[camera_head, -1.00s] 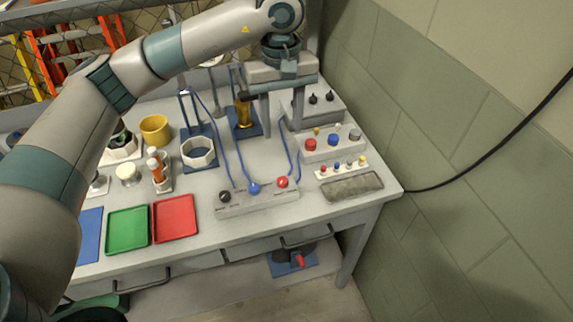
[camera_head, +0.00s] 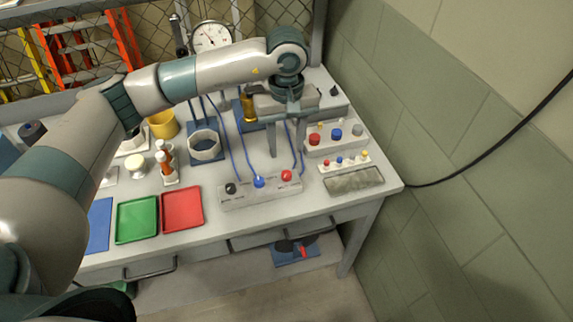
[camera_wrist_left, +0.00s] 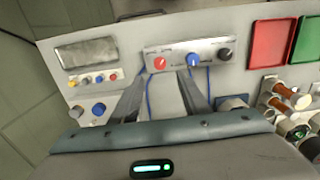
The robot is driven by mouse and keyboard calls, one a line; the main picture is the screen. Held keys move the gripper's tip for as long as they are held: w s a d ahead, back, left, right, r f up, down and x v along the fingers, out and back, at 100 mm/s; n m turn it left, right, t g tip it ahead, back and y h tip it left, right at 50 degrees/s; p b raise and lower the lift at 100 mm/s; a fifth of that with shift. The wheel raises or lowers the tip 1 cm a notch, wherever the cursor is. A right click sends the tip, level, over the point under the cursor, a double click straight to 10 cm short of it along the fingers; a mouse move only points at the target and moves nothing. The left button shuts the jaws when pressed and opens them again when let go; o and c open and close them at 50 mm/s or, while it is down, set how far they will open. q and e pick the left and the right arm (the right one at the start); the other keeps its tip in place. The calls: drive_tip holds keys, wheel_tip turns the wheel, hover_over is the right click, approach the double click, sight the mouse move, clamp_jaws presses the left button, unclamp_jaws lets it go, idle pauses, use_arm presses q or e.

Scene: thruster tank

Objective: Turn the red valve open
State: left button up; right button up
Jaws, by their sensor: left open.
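The red valve knob (camera_head: 287,175) is on the right end of a long grey panel (camera_head: 262,197) near the front of the bench, beside a blue knob (camera_head: 259,182) and a black knob (camera_head: 231,188). In the left wrist view the red knob (camera_wrist_left: 160,63) shows just beyond the fingertips. My left gripper (camera_head: 287,152) is open and points down, a little behind the red knob, with a gap seen between its fingers. Both fingers also show in the left wrist view (camera_wrist_left: 162,76), with nothing held between them. My right gripper is not in view.
Blue hoses run back from the panel. A box with coloured knobs (camera_head: 337,145) and a grey pad (camera_head: 354,181) lie to the right. Red (camera_head: 183,210) and green (camera_head: 137,219) trays lie left. A gauge (camera_head: 211,37) stands behind. A wall closes off the right side.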

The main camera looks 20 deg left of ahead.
sight(287, 174)
use_arm(q)
wheel_tip(287, 174, down, 8)
drive_tip(key=p, duration=0.2)
drive_tip(key=shift+f+p, duration=0.15)
drive_tip(key=shift+p, duration=0.25)
drive_tip(key=shift+f, duration=0.7)
drive_tip(key=c, duration=1.1)
